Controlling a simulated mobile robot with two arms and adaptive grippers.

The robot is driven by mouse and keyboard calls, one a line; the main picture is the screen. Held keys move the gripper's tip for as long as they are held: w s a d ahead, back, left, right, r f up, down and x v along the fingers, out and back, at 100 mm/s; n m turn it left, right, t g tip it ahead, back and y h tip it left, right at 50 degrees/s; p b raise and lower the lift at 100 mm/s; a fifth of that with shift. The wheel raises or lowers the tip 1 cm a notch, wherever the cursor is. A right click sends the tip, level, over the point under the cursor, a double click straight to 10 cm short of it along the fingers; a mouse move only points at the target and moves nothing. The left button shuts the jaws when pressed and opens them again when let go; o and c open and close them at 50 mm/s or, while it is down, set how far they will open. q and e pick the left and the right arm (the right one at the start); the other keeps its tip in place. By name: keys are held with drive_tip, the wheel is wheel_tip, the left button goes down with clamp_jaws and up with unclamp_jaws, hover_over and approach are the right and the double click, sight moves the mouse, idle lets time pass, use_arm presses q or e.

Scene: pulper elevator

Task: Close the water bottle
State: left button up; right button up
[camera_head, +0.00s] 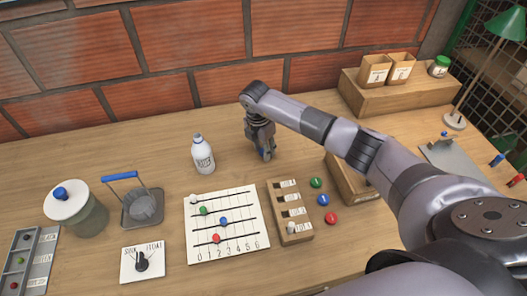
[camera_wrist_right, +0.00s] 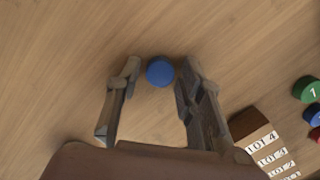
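The white water bottle (camera_head: 203,158) stands upright on the wooden table, left of my right gripper, with a label on its front. A small round blue cap (camera_wrist_right: 160,72) lies on the table in the right wrist view. My right gripper (camera_wrist_right: 160,68) points down over the cap. Its fingers are apart, one on each side of the cap, with small gaps showing. The bottle is outside the right wrist view. My left gripper is not in view.
A lidded jar (camera_head: 88,215) and a blue-handled basket (camera_head: 142,207) stand left. A brick wall (camera_head: 150,60) runs behind. The table between bottle and gripper is clear.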

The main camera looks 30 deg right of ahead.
drive_tip(key=c, duration=0.4)
drive_tip(key=shift+r, duration=0.1)
use_arm(q)
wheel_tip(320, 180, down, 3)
drive_tip(key=b, duration=0.3)
use_arm(e)
wheel_tip(320, 180, up, 20)
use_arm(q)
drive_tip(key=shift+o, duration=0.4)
